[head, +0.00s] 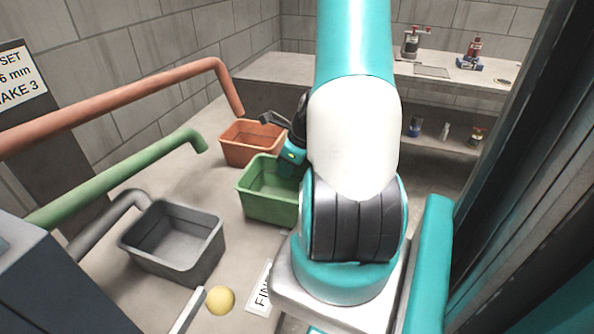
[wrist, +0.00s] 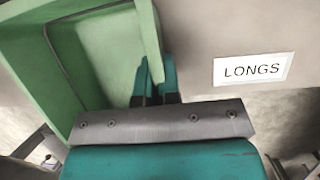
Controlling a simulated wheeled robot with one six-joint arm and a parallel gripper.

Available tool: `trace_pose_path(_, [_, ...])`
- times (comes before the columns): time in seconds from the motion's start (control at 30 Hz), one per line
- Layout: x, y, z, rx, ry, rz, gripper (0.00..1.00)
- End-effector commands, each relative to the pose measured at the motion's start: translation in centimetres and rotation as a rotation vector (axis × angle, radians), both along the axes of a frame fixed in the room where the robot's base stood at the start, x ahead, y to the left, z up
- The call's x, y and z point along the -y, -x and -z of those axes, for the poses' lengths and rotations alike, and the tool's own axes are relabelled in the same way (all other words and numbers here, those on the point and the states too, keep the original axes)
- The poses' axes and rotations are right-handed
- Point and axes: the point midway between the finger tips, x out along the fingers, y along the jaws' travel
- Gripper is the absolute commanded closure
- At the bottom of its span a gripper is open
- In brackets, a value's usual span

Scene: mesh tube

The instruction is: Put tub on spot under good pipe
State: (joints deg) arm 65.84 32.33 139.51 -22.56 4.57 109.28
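In the head view my gripper (head: 290,160) is at the tub's right side, and my arm hides part of the tub. The green pipe (head: 130,178) ends to the left of this tub. The orange pipe (head: 130,100) ends at the orange tub (head: 247,150). The grey pipe (head: 103,222) ends at the grey tub (head: 172,245).
A wall sign (head: 17,80) reads "SET", "6 mm" and "MAKE 3", partly cut off. A yellow ball (head: 220,299) lies before the grey tub. A bench (head: 300,72) runs along the back.

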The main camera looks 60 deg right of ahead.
Motion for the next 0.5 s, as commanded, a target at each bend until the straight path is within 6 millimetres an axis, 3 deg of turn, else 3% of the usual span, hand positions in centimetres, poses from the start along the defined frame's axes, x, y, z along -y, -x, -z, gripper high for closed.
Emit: trace_pose_path(0.5, [-0.8,-6.5,0.3,0.001,0.001,-0.003,1.0])
